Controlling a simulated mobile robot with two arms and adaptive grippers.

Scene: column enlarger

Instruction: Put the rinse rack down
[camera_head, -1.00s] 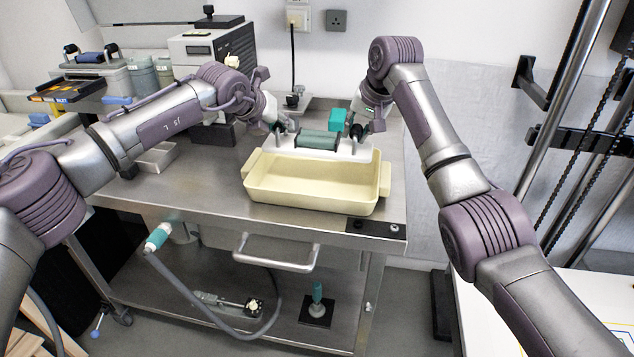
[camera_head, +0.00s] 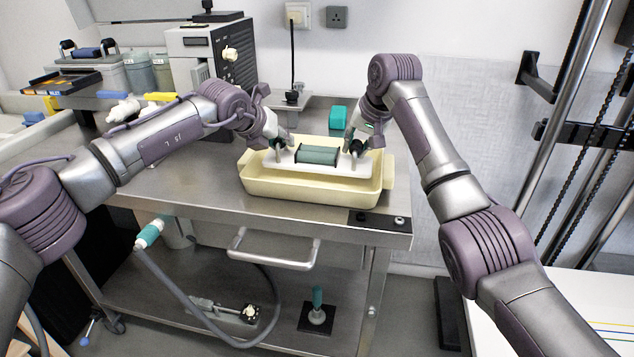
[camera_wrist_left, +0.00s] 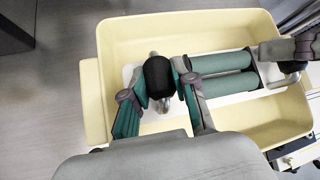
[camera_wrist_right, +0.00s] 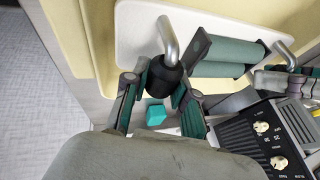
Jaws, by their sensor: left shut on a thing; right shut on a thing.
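The rinse rack (camera_head: 318,156), a white plate with green rollers and a black-gripped handle at each end, is level over the cream tray (camera_head: 310,191). It sits within the tray's outline, but I cannot tell whether it touches the floor of the tray. My left gripper (camera_head: 280,143) is shut on the rack's left handle, whose black grip shows between the fingers in the left wrist view (camera_wrist_left: 158,82). My right gripper (camera_head: 358,147) is shut on the right handle, whose black grip shows in the right wrist view (camera_wrist_right: 163,78).
The tray stands on a steel trolley top (camera_head: 200,185). A teal block (camera_head: 338,117) lies behind the tray. A grey-black control unit (camera_head: 212,70) stands at the back left. A dark plate with knobs (camera_head: 380,221) lies at the front right corner. Steel surface left of the tray is clear.

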